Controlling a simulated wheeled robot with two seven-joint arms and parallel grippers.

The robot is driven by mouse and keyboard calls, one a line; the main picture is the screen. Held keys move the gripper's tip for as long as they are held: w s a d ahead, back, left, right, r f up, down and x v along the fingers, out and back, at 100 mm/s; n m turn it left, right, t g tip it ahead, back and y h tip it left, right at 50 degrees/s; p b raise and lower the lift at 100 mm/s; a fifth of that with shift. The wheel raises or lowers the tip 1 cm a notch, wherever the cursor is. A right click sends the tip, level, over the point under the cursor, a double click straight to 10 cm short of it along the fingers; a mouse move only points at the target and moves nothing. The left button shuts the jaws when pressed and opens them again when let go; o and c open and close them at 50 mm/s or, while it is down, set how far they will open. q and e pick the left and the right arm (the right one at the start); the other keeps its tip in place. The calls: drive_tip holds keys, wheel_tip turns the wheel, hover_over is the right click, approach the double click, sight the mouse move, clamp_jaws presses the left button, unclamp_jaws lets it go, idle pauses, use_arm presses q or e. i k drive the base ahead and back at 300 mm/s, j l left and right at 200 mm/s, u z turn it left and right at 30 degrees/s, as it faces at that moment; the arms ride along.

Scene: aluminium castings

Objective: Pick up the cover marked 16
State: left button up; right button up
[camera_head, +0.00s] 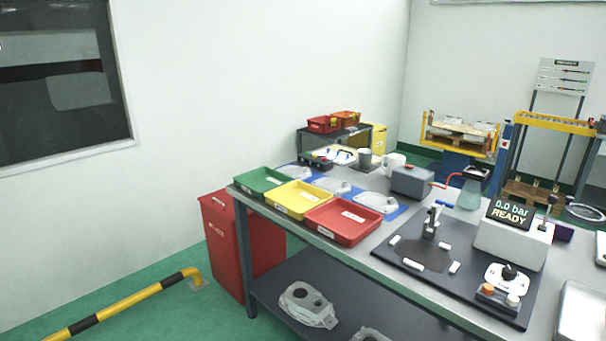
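Several flat grey metal parts, which may be covers, lie on a blue mat (402,210) behind the trays on the workbench. One grey part (377,202) is behind the red tray, one grey part (331,186) is behind the yellow tray, and one grey part (294,172) is behind the green tray. No number 16 can be read on any of them at this distance. Neither of my grippers shows in the head view.
Green (243,186), yellow (274,200) and red (322,226) trays line the bench's front left edge. A dark fixture board (405,270) and a tester reading "0.0 bar READY" (511,214) stand right. Castings (308,304) lie on the lower shelf. A red bin (225,250) and yellow-black rail (120,304) stand left.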

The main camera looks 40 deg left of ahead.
sight(383, 205)
drive_tip(key=i+j+u, duration=0.2)
drive_tip(key=i+j, duration=0.25)
drive_tip(key=i+j+u, duration=0.25)
drive_tip(key=i, duration=0.3)
drive_tip(key=i+j+u, duration=0.2)
drive_tip(key=i+j, duration=0.15)
drive_tip(key=i, duration=0.2)
